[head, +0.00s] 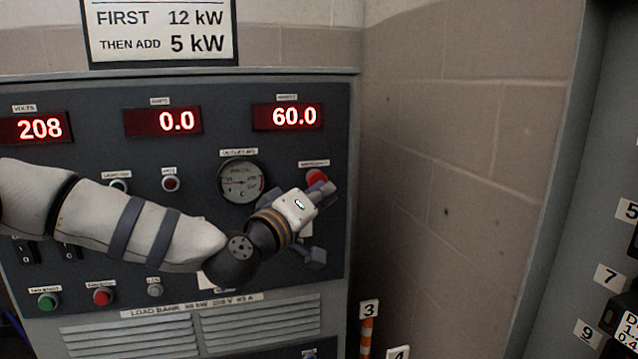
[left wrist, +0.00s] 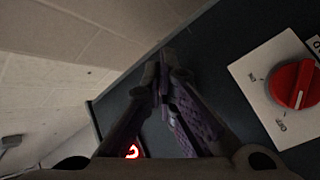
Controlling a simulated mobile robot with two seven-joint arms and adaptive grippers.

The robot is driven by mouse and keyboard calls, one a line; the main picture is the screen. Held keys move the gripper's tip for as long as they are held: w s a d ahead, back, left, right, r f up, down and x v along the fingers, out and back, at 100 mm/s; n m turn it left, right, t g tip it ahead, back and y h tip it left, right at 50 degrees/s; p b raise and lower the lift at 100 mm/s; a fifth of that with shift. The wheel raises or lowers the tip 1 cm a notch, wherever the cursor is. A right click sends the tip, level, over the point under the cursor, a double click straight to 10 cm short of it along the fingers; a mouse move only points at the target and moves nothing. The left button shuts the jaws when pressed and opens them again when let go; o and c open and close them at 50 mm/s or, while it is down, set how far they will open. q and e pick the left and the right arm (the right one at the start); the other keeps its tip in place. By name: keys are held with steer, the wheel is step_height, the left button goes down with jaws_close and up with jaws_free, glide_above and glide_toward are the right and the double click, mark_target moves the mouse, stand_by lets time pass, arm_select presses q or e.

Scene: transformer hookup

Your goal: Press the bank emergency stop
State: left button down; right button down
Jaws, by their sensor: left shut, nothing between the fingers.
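The emergency stop is a red button (head: 317,176) under a small label, at the upper right of the grey load bank panel (head: 95,170) in the head view. My left gripper (head: 318,192) is in front of the panel, its upper part right by the button's lower edge. Contact cannot be told. In the left wrist view the left fingers (left wrist: 165,78) are together and empty, pointing toward the panel's edge. The button is not clear in that view. My right gripper is out of view.
A round gauge (head: 242,181) and red displays (head: 288,116) sit on the panel. A red rotary knob (left wrist: 295,84) on a white plate shows in the left wrist view. A block wall (head: 455,150) is to the right. Another grey cabinet (head: 570,215) stands at far right.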

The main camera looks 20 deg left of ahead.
arm_select(q)
steer(key=shift+w+a, duration=0.25)
steer(key=shift+w, duration=0.1)
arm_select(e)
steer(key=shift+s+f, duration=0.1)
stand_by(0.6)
arm_select(q)
steer(key=shift+s+d+p, duration=0.35)
steer(key=shift+s+d, duration=0.15)
steer(key=shift+s, duration=0.25)
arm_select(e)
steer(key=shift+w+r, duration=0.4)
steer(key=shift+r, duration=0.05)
